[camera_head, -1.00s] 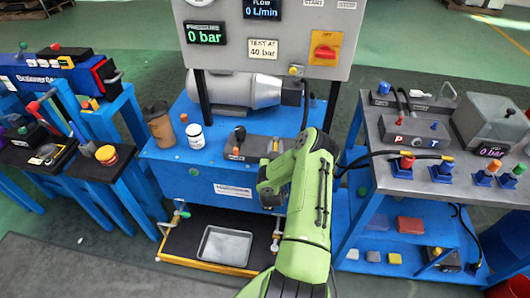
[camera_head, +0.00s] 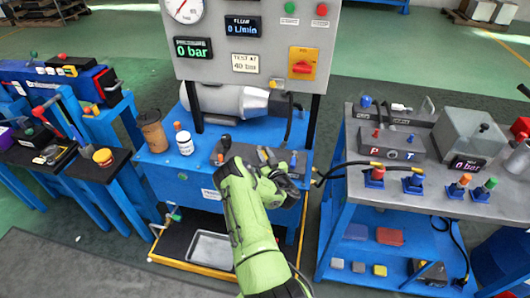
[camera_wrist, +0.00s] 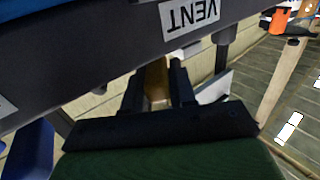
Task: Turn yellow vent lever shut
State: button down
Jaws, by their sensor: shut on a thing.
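In the wrist view, the two black fingers of my gripper (camera_wrist: 157,72) are closed around a yellowish-brown piece, the vent lever (camera_wrist: 157,92). It sits just below the dark block (camera_wrist: 110,50) with the white VENT label (camera_wrist: 189,14). Only a narrow strip of the lever shows between the fingers, so its turn angle cannot be told. In the head view, my gripper (camera_head: 285,188) is at the right end of the dark valve block (camera_head: 245,153) on the blue power unit, and the lever is hidden there.
A brown cup (camera_head: 152,131) and a white jar (camera_head: 184,141) stand left of the valve block. The grey panel (camera_head: 262,70) rises behind and reads 0 bar. A blue cart (camera_head: 340,225) with hoses stands close on the right. A metal tray (camera_head: 210,248) lies below.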

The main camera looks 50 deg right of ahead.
jog(key=shift+s+d+f+n+t+y+p, duration=0.1)
jog(key=shift+s+d+n+t+y+p, duration=0.05)
jog(key=shift+n+t+y+p, duration=0.3)
jog(key=c, duration=1)
grip_release()
jog(key=v, duration=0.2)
jog(key=p+v, duration=0.1)
jog(key=v, duration=0.2)
jog(key=p+v, duration=0.1)
jog(key=v, duration=0.2)
jog(key=shift+s+r, duration=0.15)
jog(key=shift+r, duration=0.15)
jog(key=p+v, duration=0.7)
jog(key=p, duration=0.7)
jog(key=shift+s, duration=0.2)
jog(key=shift+f, duration=0.1)
